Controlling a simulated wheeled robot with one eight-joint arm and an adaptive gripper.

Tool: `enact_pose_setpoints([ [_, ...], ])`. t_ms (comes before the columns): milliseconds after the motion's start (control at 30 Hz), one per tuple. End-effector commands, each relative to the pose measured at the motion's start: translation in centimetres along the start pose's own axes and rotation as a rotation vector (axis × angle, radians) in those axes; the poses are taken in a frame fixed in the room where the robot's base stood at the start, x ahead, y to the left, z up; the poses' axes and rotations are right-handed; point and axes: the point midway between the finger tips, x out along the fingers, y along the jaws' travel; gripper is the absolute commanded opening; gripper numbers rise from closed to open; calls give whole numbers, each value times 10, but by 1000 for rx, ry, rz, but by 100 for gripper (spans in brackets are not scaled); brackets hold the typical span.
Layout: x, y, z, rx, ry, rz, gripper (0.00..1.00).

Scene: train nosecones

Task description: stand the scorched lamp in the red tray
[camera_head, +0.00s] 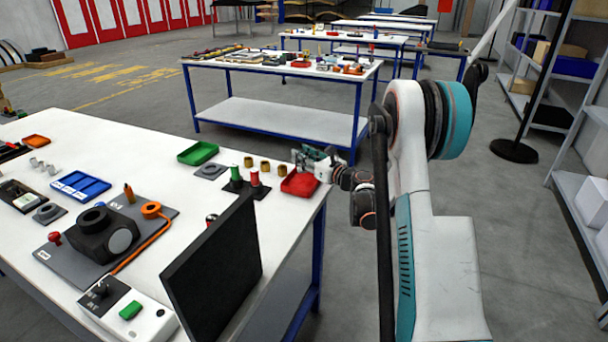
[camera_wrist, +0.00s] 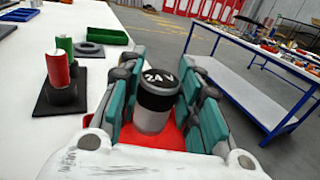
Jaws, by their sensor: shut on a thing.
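My gripper (camera_head: 320,162) is at the table's right edge, directly over the red tray (camera_head: 300,185). In the wrist view my gripper (camera_wrist: 164,105) has its teal fingers closed on both sides of a lamp (camera_wrist: 157,98). The lamp is an upright cylinder with a black cap marked 24V, a dark upper part and a grey lower body. The red tray (camera_wrist: 193,136) shows below and around its base. I cannot tell whether the base touches the tray floor. In the head view the fingers mostly hide the lamp.
Beside the tray, a black holder carries a red lamp (camera_wrist: 58,68) and a green one (camera_wrist: 66,48). Several brass pieces (camera_head: 265,166) stand behind. A green tray (camera_head: 198,153) and a grey ring (camera_head: 211,171) lie further left. A black panel (camera_head: 215,270) stands at the front.

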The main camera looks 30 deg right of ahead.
Motion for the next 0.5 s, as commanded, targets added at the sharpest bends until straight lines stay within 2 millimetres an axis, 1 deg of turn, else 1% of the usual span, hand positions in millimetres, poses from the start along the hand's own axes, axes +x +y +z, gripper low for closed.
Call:
enact_pose_setpoints([
  [33, 0, 0, -5, 0, 0, 0, 5],
  [200, 0, 0, -14, 0, 0, 0, 5],
  [267, 0, 0, -21, 0, 0, 0, 5],
  [400, 0, 0, -43, 0, 0, 0, 5],
  [500, 0, 0, -50, 0, 0, 0, 5],
])
